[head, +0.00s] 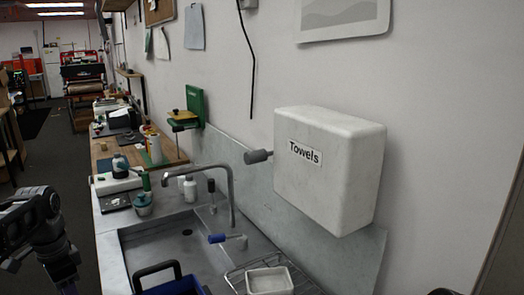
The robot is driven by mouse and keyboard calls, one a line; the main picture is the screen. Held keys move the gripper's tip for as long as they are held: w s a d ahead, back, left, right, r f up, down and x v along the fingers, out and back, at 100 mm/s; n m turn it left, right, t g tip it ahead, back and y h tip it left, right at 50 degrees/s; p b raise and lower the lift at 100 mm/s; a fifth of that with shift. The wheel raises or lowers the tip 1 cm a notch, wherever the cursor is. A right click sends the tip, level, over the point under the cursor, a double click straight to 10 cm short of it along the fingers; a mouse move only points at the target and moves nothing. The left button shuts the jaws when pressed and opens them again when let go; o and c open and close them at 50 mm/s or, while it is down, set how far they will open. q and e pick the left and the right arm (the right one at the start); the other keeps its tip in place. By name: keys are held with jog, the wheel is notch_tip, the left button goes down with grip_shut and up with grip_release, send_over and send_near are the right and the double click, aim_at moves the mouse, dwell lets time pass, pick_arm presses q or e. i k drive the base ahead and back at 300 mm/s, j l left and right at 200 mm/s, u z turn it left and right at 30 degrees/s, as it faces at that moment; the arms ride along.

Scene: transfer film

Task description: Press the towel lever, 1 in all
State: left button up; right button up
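The white towel dispenser (330,185), labelled "Towels", is mounted on the wall right of centre. Its grey lever (258,156) sticks out from the left side on a short stem, and nothing touches it. My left arm shows at the lower left edge, well away from the dispenser, and runs down out of the picture. Its gripper fingers are not visible. My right gripper is not in view.
A wire rack holding a white tray (270,281) stands right of the sink. Bottles (190,189) stand behind it. The wall around the lever is clear.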

aim_at(251, 157)
jog(key=k+j, duration=0.2)
jog(key=k, duration=0.3)
jog(key=k+j, duration=0.15)
jog(key=k, duration=0.3)
